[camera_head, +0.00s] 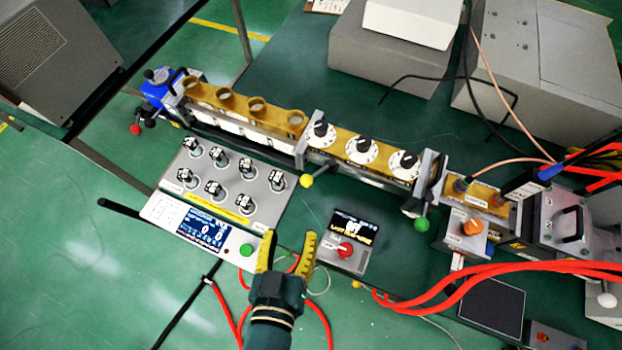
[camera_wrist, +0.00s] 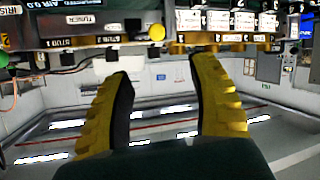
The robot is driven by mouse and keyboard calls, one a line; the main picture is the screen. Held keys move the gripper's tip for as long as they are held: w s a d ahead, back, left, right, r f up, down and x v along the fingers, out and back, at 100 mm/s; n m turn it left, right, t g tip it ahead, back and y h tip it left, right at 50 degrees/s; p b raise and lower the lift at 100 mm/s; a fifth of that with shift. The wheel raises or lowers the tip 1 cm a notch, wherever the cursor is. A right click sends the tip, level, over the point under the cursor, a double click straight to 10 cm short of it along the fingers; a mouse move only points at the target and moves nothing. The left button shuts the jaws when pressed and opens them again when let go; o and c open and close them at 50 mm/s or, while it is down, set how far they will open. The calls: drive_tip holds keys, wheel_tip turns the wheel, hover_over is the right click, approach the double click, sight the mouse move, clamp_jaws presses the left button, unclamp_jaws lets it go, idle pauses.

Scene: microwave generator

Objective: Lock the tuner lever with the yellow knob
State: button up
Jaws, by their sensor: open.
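The tuner lever's yellow knob (camera_head: 306,181) sits at the left end of the tuner section (camera_head: 350,152), below its white dials. In the wrist view the yellow knob (camera_wrist: 156,32) shows near the top, beside a label reading TUNER. My gripper (camera_head: 288,240) is open and empty, its two yellow fingers pointing up toward the knob. It is below and apart from the knob in the head view. In the wrist view my gripper (camera_wrist: 158,68) has its fingers on either side of the picture, with the knob beyond and between the tips.
A control panel (camera_head: 270,190) with several black-and-white knobs lies left of my gripper. A small display box with a red knob (camera_head: 345,250) stands to the right. A green knob (camera_head: 420,224) is farther right. Red cables (camera_head: 430,290) run at the lower right.

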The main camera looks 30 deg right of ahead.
sight(305, 185)
drive_tip(key=b+x, duration=0.1)
drive_tip(key=x, duration=0.4)
drive_tip(key=b+x, duration=0.1)
drive_tip(key=x, duration=1)
drive_tip(key=shift+d+b, duration=0.35)
drive_tip(key=shift+b, duration=0.05)
drive_tip(key=shift+s, duration=0.1)
clamp_jaws()
